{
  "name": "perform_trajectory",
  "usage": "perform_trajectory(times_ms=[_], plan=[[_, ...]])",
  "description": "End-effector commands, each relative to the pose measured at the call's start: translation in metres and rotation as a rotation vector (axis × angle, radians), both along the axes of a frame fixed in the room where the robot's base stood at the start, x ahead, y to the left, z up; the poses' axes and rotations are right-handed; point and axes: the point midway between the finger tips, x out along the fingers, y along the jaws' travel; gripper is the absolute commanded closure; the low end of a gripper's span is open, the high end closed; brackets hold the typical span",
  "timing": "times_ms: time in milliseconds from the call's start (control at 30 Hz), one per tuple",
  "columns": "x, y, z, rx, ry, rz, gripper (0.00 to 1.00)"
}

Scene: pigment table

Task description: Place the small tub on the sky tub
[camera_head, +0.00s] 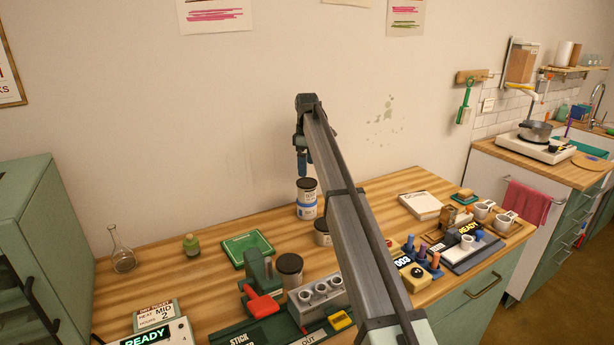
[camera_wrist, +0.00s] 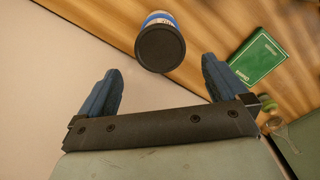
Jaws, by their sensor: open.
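The small tub (camera_head: 306,186), white with a dark lid, appears to sit upright on the blue-banded sky tub (camera_head: 307,209) near the wall. The join between them is too small to see clearly. In the wrist view the dark lid (camera_wrist: 160,49) faces the camera, with a white and blue side behind it. My gripper (camera_head: 304,172) is above the stack, pointing down. In the wrist view its two blue fingers (camera_wrist: 161,82) are wide apart with nothing between them, and the lid lies beyond the tips, apart from them.
A grey dark-lidded tub (camera_head: 290,270) stands at the front, and another tub (camera_head: 322,232) is partly hidden by my arm. A white box (camera_head: 419,205) lies right.

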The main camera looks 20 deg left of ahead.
Motion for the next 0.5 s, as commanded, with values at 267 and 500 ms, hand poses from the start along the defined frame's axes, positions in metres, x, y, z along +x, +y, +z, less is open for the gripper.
perform_trajectory(times_ms=[267, 500], plan=[[0.001, 0.0, 0.035, 0.0, 0.0, 0.0, 0.0], [0.0, 0.0, 0.042, 0.0, 0.0, 0.0, 0.0]])
